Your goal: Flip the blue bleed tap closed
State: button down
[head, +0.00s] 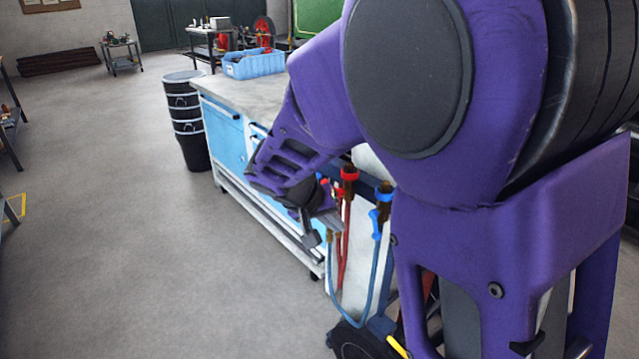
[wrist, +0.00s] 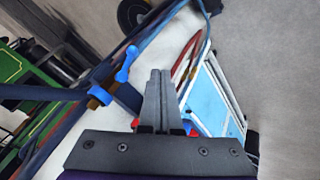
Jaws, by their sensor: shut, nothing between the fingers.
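The blue bleed tap (head: 384,193) stands at the top of a blue hose, right of a red tap (head: 349,174). Its blue lever (head: 375,223) hangs down beside the brass body. In the wrist view the blue tap (wrist: 97,98) lies left of my fingers, with its lever (wrist: 127,63) slanting close to the left of the fingertips. My gripper (head: 312,241) is shut and empty, left of both taps. Its closed fingers (wrist: 158,73) show in the wrist view and look apart from the lever. I cannot tell the depth between them.
A white-and-blue workbench (head: 225,138) stands behind my gripper, with a blue bin (head: 254,65) on top. Red and blue hoses hang below the taps in front of a pale cylinder. Black stacked drums (head: 187,120) stand at the bench's far end.

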aim_at(375, 236)
jog(key=w+d+f, duration=0.2)
jog(key=d+f, duration=0.2)
jog(key=d, duration=0.2)
jog(key=shift+w+d, duration=0.2)
jog(key=shift+d, duration=0.05)
jog(key=shift+s+d+r+n+g+h+p, duration=0.1)
jog(key=shift+r+n+g+h+p, duration=0.15)
jog(key=shift+g+h+p, duration=0.35)
jog(key=shift+s+d+r+n+g+p, duration=0.15)
jog(key=shift+g+p, duration=0.15)
jog(key=shift+p, duration=0.3)
jog(key=shift+a+f+n+g+p, duration=0.1)
jog(key=shift+g+p, duration=0.2)
jog(key=shift+p, duration=0.25)
jog(key=shift+s+d+r+n+g+h+p, duration=0.1)
jog(key=shift+s+r+n+g+h+p, duration=0.1)
jog(key=shift+n+g+h+p, duration=0.6)
jog(key=shift+s+d+r+n+g+h+p, duration=0.15)
jog(key=shift+n+g+h+p, duration=0.25)
jog(key=shift+g+h+p, duration=0.75)
jog(key=shift+s+d+r+n+g+h+p, duration=0.1)
jog(key=shift+r+n+g+h+p, duration=0.1)
jog(key=shift+n+g+h+p, duration=0.6)
jog(key=shift+w+a+f+h, duration=0.1)
jog(key=shift+w+h, duration=0.05)
jog(key=shift+h, duration=0.2)
